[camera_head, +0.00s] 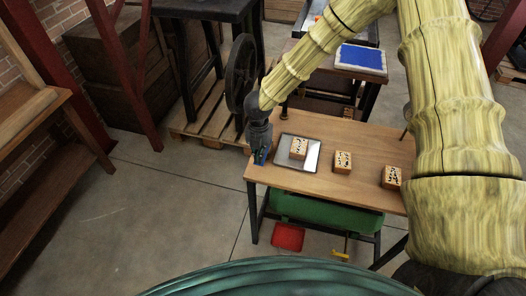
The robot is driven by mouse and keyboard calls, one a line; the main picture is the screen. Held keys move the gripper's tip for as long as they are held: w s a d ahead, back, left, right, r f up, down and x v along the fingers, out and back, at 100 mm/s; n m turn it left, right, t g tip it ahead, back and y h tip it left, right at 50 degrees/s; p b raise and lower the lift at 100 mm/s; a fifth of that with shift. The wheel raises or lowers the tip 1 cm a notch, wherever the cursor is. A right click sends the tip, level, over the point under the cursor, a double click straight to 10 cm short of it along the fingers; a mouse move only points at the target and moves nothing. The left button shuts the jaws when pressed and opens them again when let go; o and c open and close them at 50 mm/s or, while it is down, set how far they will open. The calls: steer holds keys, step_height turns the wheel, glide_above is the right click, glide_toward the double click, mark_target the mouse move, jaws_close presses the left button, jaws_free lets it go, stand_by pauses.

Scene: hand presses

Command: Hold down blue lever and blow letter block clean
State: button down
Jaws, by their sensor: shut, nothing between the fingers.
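My gripper (261,155) is dark, shut and empty, and hangs pointing down at the left end of the wooden table. Small blue patches show at its fingertips; I cannot tell whether these are the blue lever or part of the fingers. A tan letter block (299,148) with dark specks sits on a shallow grey tray (315,156), just right of my gripper and apart from it. Two similar blocks stand on the bare table further right, one in the middle (343,162) and one near the right (391,177).
The wooden table (325,182) has a green tank (325,214) beneath it. A red tray (288,237) and a yellow part (340,254) lie low by its legs. A black wheel (241,73) stands behind my gripper. A blue panel (362,58) is at the back. Floor at left is clear.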

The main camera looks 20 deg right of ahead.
steer(key=shift+f+b, duration=0.65)
steer(key=shift+f, duration=0.6)
stand_by(2.1)
steer(key=shift+r+p, duration=2.6)
steer(key=shift+r, duration=1)
